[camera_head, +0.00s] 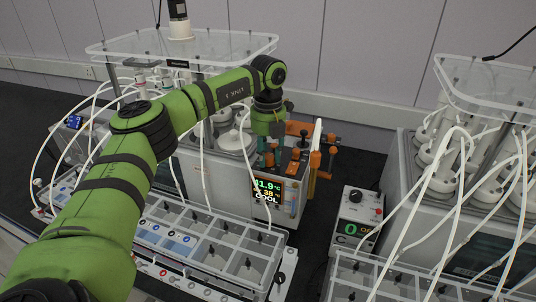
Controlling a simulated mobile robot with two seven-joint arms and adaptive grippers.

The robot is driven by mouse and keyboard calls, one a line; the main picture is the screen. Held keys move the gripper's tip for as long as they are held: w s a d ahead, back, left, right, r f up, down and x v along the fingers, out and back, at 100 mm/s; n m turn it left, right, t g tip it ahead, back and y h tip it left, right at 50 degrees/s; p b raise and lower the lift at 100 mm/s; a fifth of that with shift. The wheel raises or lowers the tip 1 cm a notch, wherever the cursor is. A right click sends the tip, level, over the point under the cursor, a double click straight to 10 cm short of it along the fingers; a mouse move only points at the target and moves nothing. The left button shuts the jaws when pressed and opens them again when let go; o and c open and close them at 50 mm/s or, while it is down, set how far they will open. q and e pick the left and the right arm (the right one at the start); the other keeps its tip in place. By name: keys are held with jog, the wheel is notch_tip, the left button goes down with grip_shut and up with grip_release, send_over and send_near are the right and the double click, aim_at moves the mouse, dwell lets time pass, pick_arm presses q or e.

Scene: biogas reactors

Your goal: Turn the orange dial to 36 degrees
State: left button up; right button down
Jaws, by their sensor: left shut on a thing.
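A control box with a lit display (267,191) stands at the centre. Its display reads about 41.9 °C on top, 38 °C in orange below, and COOL. My left arm comes in from the left, and my left gripper (274,151) points down at the top of this box. It is shut on a small orange part, which I take to be the orange dial (269,160); the fingers hide much of it. Other orange parts (296,154) lie close beside the fingers. My right gripper is not in view.
Orange-handled upright tools (315,160) stand just right of the box. A second box with a black knob (356,196) and a green 0 display is farther right. A compartment tray (215,245) lies in front. Reactors with white tubes stand on both sides.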

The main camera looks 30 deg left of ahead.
aim_at(268, 156)
pick_arm(q)
jog(key=n, duration=0.4)
jog(key=shift+f, duration=0.15)
dwell(0.4)
jog(key=o, duration=0.9)
jog(key=shift+r, duration=0.2)
notch_tip(268, 156, up, 12)
jog(key=shift+f, duration=0.2)
jog(key=shift+f, duration=0.1)
